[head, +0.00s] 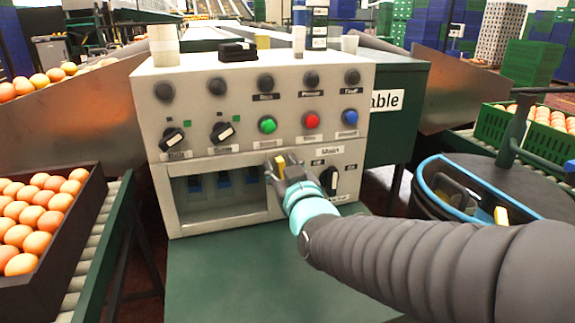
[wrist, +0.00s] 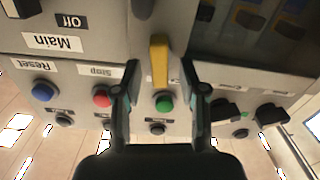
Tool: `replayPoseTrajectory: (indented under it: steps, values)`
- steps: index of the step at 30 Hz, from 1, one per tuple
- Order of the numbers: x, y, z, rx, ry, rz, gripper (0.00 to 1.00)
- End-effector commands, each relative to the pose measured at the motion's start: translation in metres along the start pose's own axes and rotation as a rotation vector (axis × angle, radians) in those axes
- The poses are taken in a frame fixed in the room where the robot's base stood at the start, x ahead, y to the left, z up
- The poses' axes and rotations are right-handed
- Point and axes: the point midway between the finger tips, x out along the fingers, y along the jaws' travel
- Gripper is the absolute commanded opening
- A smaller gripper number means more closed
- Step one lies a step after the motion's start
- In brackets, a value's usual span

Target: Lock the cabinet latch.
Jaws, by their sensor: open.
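The grey control cabinet (head: 225,85) stands on a green table. Its lower left has a recessed window (head: 225,190) with several blue switches behind it; I cannot tell whether a clear cover is over it. A yellow latch handle (wrist: 159,60) sits beside this window and points up and down in the wrist view. The latch (head: 280,161) also shows in the head view, partly hidden by my gripper. My gripper (head: 279,170) is at the cabinet front; in the wrist view my gripper (wrist: 160,78) is open, one finger on each side of the latch. Contact is unclear.
A black rotary switch (head: 329,180) is close right of my gripper. Green (head: 267,125), red (head: 312,121) and blue (head: 350,117) buttons are above. The green tabletop (head: 260,280) in front is clear.

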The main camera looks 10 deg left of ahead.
Motion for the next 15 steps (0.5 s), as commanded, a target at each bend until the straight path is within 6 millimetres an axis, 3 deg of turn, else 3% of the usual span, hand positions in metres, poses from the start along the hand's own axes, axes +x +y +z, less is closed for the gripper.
replayPoseTrajectory:
  steps: [9,15]
  values:
    - [0.0021,0.0000,0.0000,0.000,0.000,0.000,0.42]
    - [0.0019,0.0000,0.0000,0.000,0.000,0.000,0.00]
